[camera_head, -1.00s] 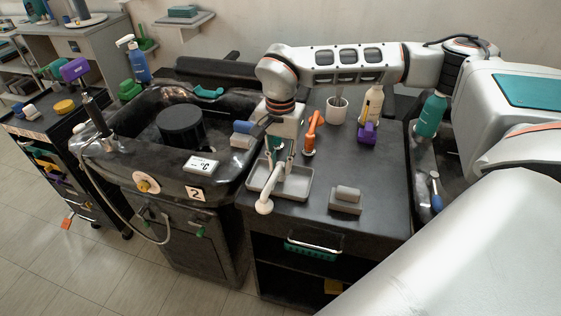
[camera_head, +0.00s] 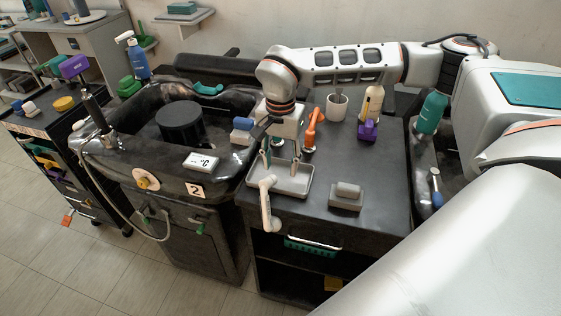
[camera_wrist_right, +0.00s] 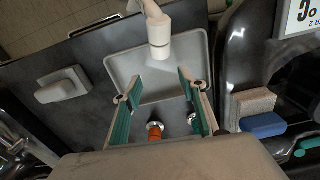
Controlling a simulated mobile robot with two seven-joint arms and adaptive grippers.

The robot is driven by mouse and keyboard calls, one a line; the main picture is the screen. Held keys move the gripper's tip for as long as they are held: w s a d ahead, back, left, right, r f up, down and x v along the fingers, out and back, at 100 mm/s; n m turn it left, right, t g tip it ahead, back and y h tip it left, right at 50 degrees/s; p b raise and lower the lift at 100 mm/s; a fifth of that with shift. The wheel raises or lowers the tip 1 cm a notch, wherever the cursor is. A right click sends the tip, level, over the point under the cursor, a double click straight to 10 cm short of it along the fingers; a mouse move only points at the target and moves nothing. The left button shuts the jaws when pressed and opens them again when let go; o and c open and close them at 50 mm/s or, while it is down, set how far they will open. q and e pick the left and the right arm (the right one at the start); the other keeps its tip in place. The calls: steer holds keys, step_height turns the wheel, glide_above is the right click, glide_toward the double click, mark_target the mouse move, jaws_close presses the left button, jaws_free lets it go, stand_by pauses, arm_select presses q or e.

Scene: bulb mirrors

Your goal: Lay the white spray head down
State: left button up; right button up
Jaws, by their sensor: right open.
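The white spray head (camera_head: 268,205) is at the front left corner of the shallow grey tray (camera_head: 296,190) and reaches over its front edge. In the right wrist view the spray head (camera_wrist_right: 159,36) shows at the tray's far edge, its thick end over the tray (camera_wrist_right: 196,55). I cannot tell exactly what it rests on. My right gripper (camera_head: 281,160) is over the back of the tray. My left gripper is not in view.
An orange-handled tool (camera_head: 313,132) stands behind the tray. A grey block on a base (camera_head: 347,196) sits to the right, with bare counter around it. The black basin (camera_head: 155,125) and a temperature display (camera_head: 201,161) are to the left.

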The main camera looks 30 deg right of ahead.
steer(key=o, duration=0.6)
steer(key=shift+c, duration=0.2)
step_height(320, 180, up, 3)
steer(key=p, duration=0.2)
steer(key=shift+p, duration=0.4)
step_height(320, 180, up, 4)
stand_by(0.3)
